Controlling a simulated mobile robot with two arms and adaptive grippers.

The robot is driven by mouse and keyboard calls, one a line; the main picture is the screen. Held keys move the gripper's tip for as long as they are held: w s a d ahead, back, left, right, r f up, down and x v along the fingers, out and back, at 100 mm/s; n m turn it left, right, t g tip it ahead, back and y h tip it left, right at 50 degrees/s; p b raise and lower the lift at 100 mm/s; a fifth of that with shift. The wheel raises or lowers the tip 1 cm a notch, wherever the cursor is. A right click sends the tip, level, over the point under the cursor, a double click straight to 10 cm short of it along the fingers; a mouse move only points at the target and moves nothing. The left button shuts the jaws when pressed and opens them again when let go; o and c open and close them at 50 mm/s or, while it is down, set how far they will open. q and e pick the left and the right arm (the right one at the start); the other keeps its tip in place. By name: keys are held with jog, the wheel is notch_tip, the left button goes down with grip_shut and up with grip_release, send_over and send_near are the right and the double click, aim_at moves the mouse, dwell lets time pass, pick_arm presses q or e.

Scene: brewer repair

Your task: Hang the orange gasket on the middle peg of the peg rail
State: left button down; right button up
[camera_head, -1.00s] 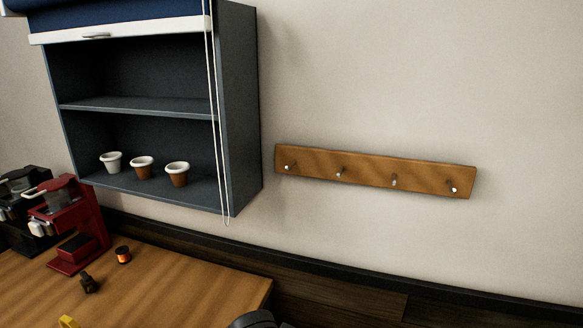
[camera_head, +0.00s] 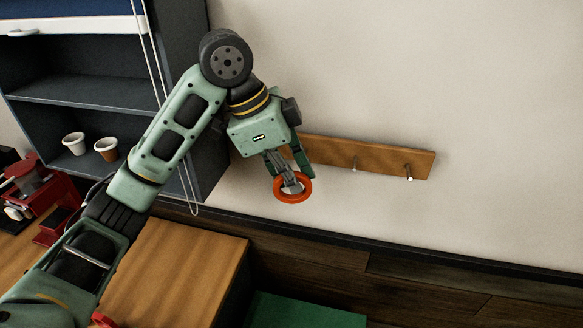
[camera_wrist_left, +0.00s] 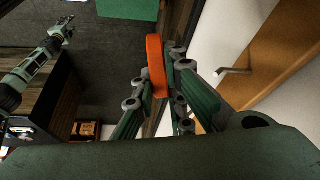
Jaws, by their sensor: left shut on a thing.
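My left gripper (camera_head: 293,183) is shut on the orange gasket (camera_head: 291,201), a ring that hangs at the fingertips in front of the wall. In the left wrist view the gasket (camera_wrist_left: 156,66) shows edge-on between the fingers. The wooden peg rail (camera_head: 385,162) is on the wall behind and right of the gripper, which hides its left part. Two pegs show to the right, a nearer peg (camera_head: 354,163) and an end peg (camera_head: 409,174). In the left wrist view one peg (camera_wrist_left: 234,71) sticks out right of the gasket, apart from it. My right gripper (camera_wrist_left: 62,30) is small there; its jaws are unclear.
A dark cabinet (camera_head: 75,90) with cups (camera_head: 106,149) stands left of the rail, its cord (camera_head: 165,95) hanging beside my arm. A wooden counter (camera_head: 190,260) with a red brewer (camera_head: 40,190) is below. A green surface (camera_head: 305,312) lies low. The wall right is clear.

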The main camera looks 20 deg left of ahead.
pick_arm(q)
jog(key=shift+w, duration=0.3)
jog(key=w, duration=0.7)
jog(key=shift+w+a+f, duration=0.1)
jog(key=shift+f, duration=0.2)
jog(key=shift+w+r, duration=0.15)
pick_arm(e)
jog(key=shift+a, duration=0.25)
pick_arm(q)
jog(key=shift+a+f, duration=0.1)
jog(key=shift+f, duration=0.1)
pick_arm(e)
jog(key=shift+s+d+r, duration=0.1)
jog(key=shift+s+d, duration=0.05)
jog(key=shift+s, duration=0.05)
pick_arm(q)
jog(key=shift+f, duration=0.25)
